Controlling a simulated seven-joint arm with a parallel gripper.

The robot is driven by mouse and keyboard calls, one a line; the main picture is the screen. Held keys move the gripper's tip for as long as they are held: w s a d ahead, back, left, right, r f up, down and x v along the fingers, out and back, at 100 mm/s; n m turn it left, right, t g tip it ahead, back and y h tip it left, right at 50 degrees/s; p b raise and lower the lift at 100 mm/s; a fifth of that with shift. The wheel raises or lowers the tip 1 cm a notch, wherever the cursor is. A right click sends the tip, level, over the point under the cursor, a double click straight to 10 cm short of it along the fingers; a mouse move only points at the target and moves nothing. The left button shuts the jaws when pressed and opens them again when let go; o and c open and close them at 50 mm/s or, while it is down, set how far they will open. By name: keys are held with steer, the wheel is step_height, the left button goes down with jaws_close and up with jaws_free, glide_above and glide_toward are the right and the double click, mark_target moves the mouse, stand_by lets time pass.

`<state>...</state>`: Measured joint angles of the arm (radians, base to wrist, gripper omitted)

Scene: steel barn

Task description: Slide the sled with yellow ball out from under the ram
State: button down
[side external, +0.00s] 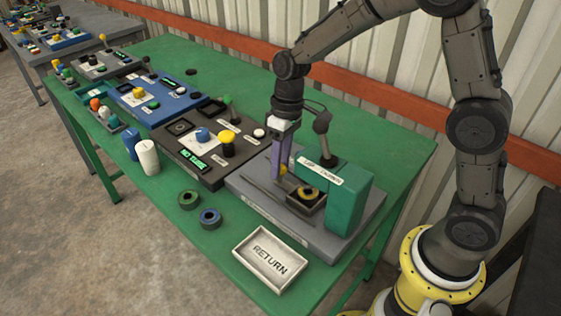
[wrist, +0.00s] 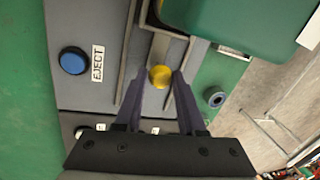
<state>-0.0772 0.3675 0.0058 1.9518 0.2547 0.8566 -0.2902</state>
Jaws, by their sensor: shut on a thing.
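The yellow ball (wrist: 160,77) is the knob on the sled's stem. My gripper (wrist: 160,84) is shut on it, one purple finger on each side. In the side view my gripper (side external: 279,178) points down at the left of the press, and a bit of yellow shows beside its fingers. In the wrist view the frame (wrist: 230,30) hides most of the sled. The ram's lower face is hidden.
Two rails run along the grey base (side external: 325,241) beside the sled. A blue EJECT button (wrist: 74,61) is on the base. A dark-knobbed lever (side external: 322,123) stands behind the press. The black control panel (side external: 190,165) is close on the left. A RETURN tray (side external: 283,282) stands in front.

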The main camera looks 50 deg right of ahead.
steer(key=shift+w, duration=0.15)
steer(key=w, duration=1)
steer(key=shift+w+r, duration=0.15)
steer(key=shift+w, duration=0.05)
steer(key=c, duration=0.5)
jaws_free()
steer(key=shift+s, duration=0.1)
steer(key=d+r, duration=0.1)
steer(key=r, duration=0.8)
steer(key=d+r, duration=0.1)
steer(key=r, duration=0.3)
steer(key=shift+w+d+r, duration=0.2)
steer(key=shift+w+d, duration=0.05)
steer(key=shift+d, duration=0.1)
